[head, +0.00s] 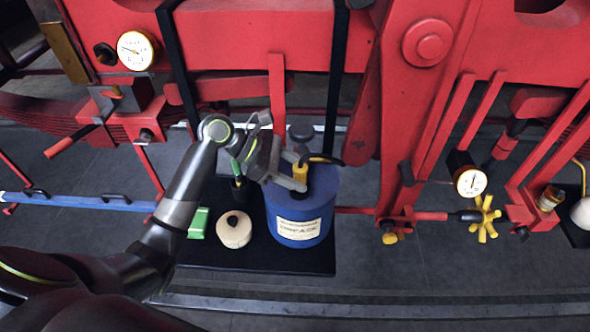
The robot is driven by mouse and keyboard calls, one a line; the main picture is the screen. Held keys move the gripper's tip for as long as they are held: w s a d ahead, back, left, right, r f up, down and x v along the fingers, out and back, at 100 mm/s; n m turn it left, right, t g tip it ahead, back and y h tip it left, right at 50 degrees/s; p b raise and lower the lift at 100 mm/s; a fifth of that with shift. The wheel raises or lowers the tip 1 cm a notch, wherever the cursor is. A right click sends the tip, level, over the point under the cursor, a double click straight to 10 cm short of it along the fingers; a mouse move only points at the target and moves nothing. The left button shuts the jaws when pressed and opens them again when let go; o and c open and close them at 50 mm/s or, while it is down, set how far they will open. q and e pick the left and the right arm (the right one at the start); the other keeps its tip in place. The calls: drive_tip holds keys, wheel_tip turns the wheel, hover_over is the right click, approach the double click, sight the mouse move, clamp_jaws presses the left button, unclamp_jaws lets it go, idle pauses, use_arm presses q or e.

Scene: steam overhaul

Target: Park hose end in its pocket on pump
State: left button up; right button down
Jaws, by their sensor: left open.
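A blue drum (300,212) with a pale label stands on a black mat; I take it for the pump. I cannot tell which part is the hose end, and no pocket can be made out. My left gripper (296,180) is open at the drum's top left, with its fingers close to the yellow fitting. Whether they touch it is not clear. The gripper covers part of the drum's top. My right gripper is not in view.
A round cream pot (234,229), a green box (199,223) and a dark cup (239,188) stand left of the drum on the black mat (260,262). Red machine frames (250,40) rise behind. A yellow handwheel (485,220) sits at right. The floor in front is clear.

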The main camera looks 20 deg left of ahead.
use_arm(q)
drive_tip(key=b+v, duration=0.4)
drive_tip(key=v, duration=1.3)
drive_tip(key=shift+s+a+r, duration=0.1)
drive_tip(key=shift+s+a, duration=0.05)
